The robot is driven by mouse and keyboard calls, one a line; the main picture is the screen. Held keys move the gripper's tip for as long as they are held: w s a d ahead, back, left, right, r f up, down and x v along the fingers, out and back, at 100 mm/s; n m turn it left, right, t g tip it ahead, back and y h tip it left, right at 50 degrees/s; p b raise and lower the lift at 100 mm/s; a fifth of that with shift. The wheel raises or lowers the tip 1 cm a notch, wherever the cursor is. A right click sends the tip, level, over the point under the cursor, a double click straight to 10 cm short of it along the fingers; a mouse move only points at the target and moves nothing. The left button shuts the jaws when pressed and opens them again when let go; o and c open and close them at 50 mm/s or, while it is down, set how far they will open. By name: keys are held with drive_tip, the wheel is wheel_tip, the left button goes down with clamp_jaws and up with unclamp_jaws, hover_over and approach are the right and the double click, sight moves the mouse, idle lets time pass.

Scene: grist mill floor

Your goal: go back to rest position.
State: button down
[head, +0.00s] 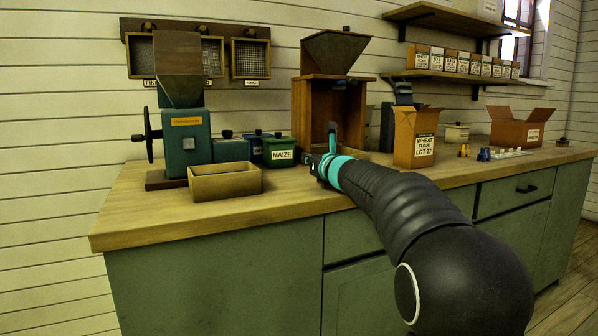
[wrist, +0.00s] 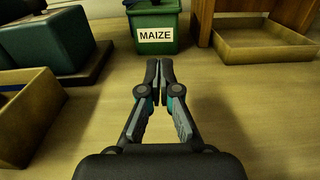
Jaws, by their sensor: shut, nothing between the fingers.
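My gripper (wrist: 159,72) shows in the wrist view with its two fingers together and nothing between them. It is low over the bare wooden counter (wrist: 90,130), in front of the green maize bin (wrist: 155,37). In the head view my arm reaches in from the lower right, and my gripper (head: 320,165) is over the counter (head: 290,200), right of the maize bin (head: 279,152). The fingertips are small in that view.
A wooden tray (head: 225,183) and the teal mill (head: 185,140) stand on the left. A wooden hopper stand (head: 315,110) is behind my gripper. An open flour box (head: 415,137) stands to the right. A shallow tray (wrist: 262,55) is at the wrist view's upper right.

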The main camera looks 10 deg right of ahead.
drive_tip(key=s+d+m+h, duration=0.1)
drive_tip(key=s+m, duration=0.2)
drive_tip(key=s+d+r+m+h+p, duration=0.1)
drive_tip(key=s+d+m+h, duration=0.1)
drive_tip(key=s+m, duration=0.1)
drive_tip(key=s+d+r+m+h, duration=0.1)
drive_tip(key=s+m, duration=0.2)
drive_tip(key=m, duration=0.2)
drive_tip(key=shift+s+d+r+h, duration=0.1)
drive_tip(key=shift+d+h, duration=0.05)
drive_tip(key=shift+h, duration=0.25)
drive_tip(key=s+f+m+g+p, duration=0.1)
drive_tip(key=s+f+m+g, duration=0.3)
drive_tip(key=s+f+m, duration=0.4)
drive_tip(key=s+a+f+m+g+p, duration=0.1)
drive_tip(key=s+f+m+g, duration=0.2)
drive_tip(key=s+f+m, duration=0.5)
drive_tip(key=s+a+f+m+g+p, duration=0.1)
drive_tip(key=s+f+m+g, duration=0.3)
drive_tip(key=s, duration=2.2)
wheel_tip(320, 180, down, 5)
drive_tip(key=m, duration=0.8)
drive_tip(key=shift+s+a+r+g+p, duration=0.15)
drive_tip(key=shift+s+g+p, duration=0.15)
drive_tip(key=shift+p, duration=0.1)
